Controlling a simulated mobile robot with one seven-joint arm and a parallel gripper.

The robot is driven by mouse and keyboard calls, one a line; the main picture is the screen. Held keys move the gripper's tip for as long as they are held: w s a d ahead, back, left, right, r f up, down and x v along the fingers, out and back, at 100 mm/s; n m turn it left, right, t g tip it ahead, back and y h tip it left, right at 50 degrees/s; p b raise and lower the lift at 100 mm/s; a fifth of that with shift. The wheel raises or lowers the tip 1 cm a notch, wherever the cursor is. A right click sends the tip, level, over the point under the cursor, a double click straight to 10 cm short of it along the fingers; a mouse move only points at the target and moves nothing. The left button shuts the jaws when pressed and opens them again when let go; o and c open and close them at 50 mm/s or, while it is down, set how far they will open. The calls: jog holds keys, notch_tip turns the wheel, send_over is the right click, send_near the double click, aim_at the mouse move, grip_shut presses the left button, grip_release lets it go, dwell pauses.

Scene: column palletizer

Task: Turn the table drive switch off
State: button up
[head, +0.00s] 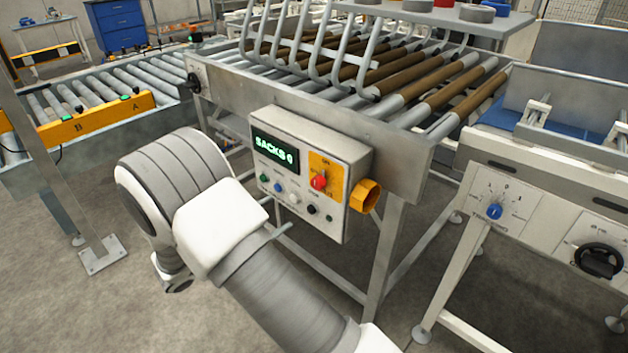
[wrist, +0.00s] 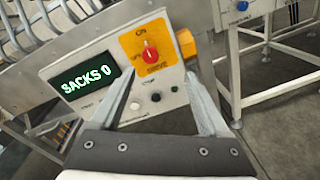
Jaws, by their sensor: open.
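The control box (head: 311,172) hangs on the front of the roller table and has a green display reading "SACKS 0". Its red rotary switch (head: 319,180) sits on a yellow plate, and it also shows in the wrist view (wrist: 150,54). The word ON is above the knob; the knob's exact setting is hard to tell. My gripper (wrist: 162,84) is open and empty, its two fingers pointing at the panel, with the red switch between and beyond the fingertips. In the head view my arm hides most of the gripper.
Several small buttons (wrist: 155,97) sit below the switch. A yellow shroud (head: 366,196) juts from the box's right side. A white machine with a blue knob (head: 494,211) and a black handwheel (head: 599,261) stands right. An orange-barred conveyor (head: 98,119) is left. Bent grey bars (head: 318,60) rise above the rollers.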

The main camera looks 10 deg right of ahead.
aim_at(315, 184)
jog(key=shift+n+t, duration=0.5)
jog(key=shift+t, duration=0.1)
jog(key=x, duration=0.5)
jog(key=w+f+b+x, duration=0.1)
jog(key=x, duration=0.5)
jog(key=a+x, duration=0.1)
jog(key=x, duration=0.4)
jog(key=shift+w+d+f, duration=0.35)
jog(key=shift+w, duration=0.1)
grip_shut()
